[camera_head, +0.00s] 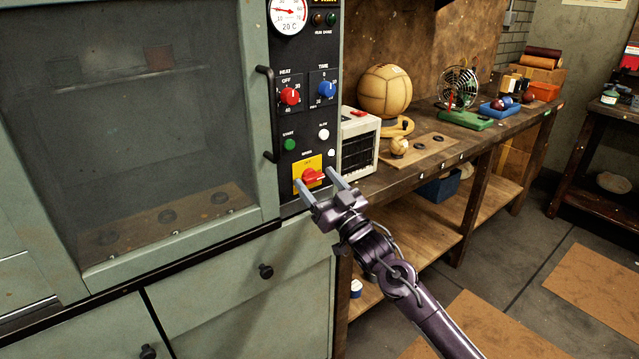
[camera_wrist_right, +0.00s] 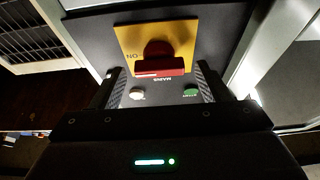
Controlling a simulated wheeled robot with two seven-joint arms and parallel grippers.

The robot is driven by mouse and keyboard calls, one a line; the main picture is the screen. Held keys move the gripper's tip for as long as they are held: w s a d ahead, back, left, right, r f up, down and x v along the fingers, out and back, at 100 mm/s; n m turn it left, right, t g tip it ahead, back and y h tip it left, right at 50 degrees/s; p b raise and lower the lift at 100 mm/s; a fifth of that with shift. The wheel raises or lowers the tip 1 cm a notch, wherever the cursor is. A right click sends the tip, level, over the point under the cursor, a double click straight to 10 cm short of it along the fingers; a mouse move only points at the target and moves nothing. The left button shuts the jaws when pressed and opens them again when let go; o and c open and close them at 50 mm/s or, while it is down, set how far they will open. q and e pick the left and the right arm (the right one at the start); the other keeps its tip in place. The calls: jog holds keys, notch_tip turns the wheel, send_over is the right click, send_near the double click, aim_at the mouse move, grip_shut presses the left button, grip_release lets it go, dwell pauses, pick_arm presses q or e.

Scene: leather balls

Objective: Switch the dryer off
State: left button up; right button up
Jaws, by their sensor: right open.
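The dryer (camera_head: 255,100) is a green-grey cabinet with a large window on the left and a dark control panel at its right side. Low on the panel is the red mains switch (camera_head: 312,175) on a yellow plate. The switch also shows in the right wrist view (camera_wrist_right: 160,60), with "ON" on the plate at its left. My right gripper (camera_head: 322,178) is open, its fingers pointing at the panel on either side of the switch. In the wrist view the switch is ahead of the fingers, and contact cannot be told. My left gripper is not in view.
Above the switch are a green start button (camera_head: 289,144), a red heat knob (camera_head: 290,96) and a blue time knob (camera_head: 326,89). A white heater box (camera_head: 358,140) stands close on the right. The workbench (camera_head: 440,165) holds a large leather ball (camera_head: 385,90) and a fan (camera_head: 459,88).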

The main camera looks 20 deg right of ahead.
jog(key=shift+c, duration=0.2)
jog(key=c, duration=0.9)
